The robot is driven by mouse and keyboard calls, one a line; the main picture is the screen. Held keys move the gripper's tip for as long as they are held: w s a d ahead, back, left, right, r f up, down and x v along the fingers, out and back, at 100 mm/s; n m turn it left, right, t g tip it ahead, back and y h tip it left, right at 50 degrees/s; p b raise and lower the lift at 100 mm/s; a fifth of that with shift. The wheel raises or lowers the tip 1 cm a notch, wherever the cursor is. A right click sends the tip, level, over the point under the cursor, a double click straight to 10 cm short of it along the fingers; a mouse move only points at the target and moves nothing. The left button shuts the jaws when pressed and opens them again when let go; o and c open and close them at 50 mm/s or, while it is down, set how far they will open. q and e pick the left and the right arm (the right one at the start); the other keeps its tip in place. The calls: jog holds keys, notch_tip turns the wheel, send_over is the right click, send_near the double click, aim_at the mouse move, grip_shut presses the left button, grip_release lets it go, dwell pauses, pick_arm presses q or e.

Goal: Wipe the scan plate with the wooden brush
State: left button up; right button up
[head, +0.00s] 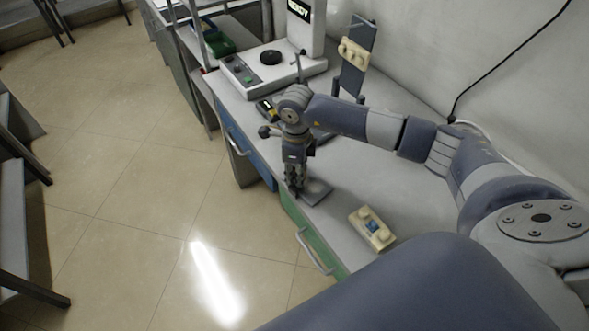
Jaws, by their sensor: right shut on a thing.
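My right gripper (294,184) points down at the front edge of the grey bench. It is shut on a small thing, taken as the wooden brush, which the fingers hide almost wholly. A flat grey plate (318,192), which looks like the scan plate, lies on the bench just right of the fingertips. I cannot tell whether the held thing touches it. My left gripper is out of view.
A beige block with a blue middle (373,229) lies right of the plate. A white machine with a lit display (300,30) stands at the back, near an upright dark stand with a beige piece (353,54). A yellow-black item (266,108) lies behind my gripper.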

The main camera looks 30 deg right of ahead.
aim_at(304, 192)
jog(key=shift+w+d+f+b, duration=0.1)
jog(key=shift+d+b, duration=0.5)
jog(key=shift+d, duration=1.1)
jog(key=shift+w+d+b, duration=0.1)
jog(key=shift+d+b, duration=0.5)
jog(key=shift+d, duration=1.1)
jog(key=shift+s+p, duration=0.3)
jog(key=shift+s, duration=0.4)
jog(key=shift+s+a, duration=0.15)
jog(key=shift+a, duration=3.35)
jog(key=shift+s, duration=0.6)
jog(key=shift+d+b, duration=0.5)
jog(key=shift+d, duration=0.85)
jog(key=shift+w+d+b, duration=0.1)
jog(key=shift+d+b, duration=0.6)
jog(key=shift+d, duration=1.6)
jog(key=shift+s, duration=0.7)
jog(key=shift+a, duration=1.75)
jog(key=shift+s+a, duration=0.2)
jog(key=shift+a, duration=1.6)
